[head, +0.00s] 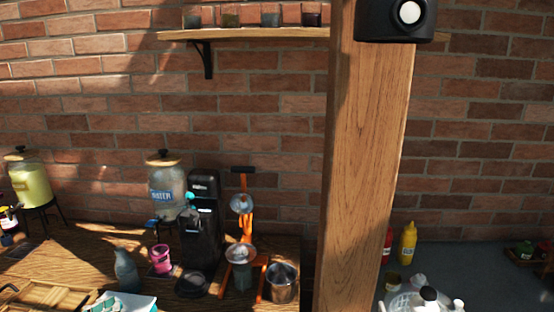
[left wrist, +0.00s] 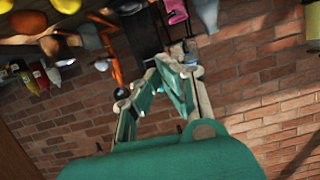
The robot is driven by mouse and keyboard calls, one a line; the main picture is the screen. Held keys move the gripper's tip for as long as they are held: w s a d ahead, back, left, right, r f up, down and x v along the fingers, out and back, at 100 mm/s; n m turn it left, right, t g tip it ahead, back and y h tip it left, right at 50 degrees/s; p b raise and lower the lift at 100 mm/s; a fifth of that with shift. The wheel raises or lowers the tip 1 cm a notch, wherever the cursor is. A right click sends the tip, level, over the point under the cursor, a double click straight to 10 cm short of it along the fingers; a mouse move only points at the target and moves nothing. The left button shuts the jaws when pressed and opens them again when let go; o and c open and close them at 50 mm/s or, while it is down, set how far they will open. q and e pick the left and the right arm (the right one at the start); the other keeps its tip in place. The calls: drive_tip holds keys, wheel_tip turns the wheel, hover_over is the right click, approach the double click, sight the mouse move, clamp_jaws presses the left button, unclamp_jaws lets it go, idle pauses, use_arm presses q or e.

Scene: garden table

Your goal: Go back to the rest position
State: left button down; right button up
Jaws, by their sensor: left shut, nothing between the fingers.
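My left gripper (left wrist: 164,68) shows in the left wrist view, with its teal body at the bottom and its fingers pointing up the picture. It is shut and holds nothing. Brick wall lies behind it, and table things lie beyond its tips; the picture is tilted, so I cannot tell the distance to them. I cannot make out either gripper in the head view. My right gripper is not in view.
A wooden post (head: 365,150) stands right of the wooden table (head: 60,258). The table holds a water dispenser (head: 166,185), a black machine (head: 203,235), an orange-handled press (head: 245,222) and a pink cup (head: 160,260). A mustard bottle (head: 407,243) stands on a grey counter (head: 470,262).

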use_arm(q)
drive_tip(key=s+d+f+g, duration=0.6)
drive_tip(key=s+d+f, duration=0.3)
drive_tip(key=s+f, duration=0.35)
drive_tip(key=s+d+f+g, duration=0.2)
drive_tip(key=s+d+g, duration=0.1)
drive_tip(key=s, duration=0.4)
drive_tip(key=s+d+f+g, duration=0.2)
drive_tip(key=s+d, duration=0.2)
drive_tip(key=s, duration=0.3)
wheel_tip(320, 180, down, 31)
drive_tip(key=s+g+b, duration=0.1)
drive_tip(key=b, duration=0.4)
drive_tip(key=s+a+f+b, duration=0.1)
drive_tip(key=s+f+b, duration=0.1)
drive_tip(key=s+f, duration=0.6)
drive_tip(key=s+a+f+m+g+y+b, duration=0.1)
drive_tip(key=s+a+f+b, duration=0.1)
drive_tip(key=s+f, duration=0.7)
wheel_tip(320, 180, down, 4)
drive_tip(key=shift+s+f+g+b, duration=0.2)
drive_tip(key=shift+g+b, duration=0.1)
drive_tip(key=shift+b, duration=0.2)
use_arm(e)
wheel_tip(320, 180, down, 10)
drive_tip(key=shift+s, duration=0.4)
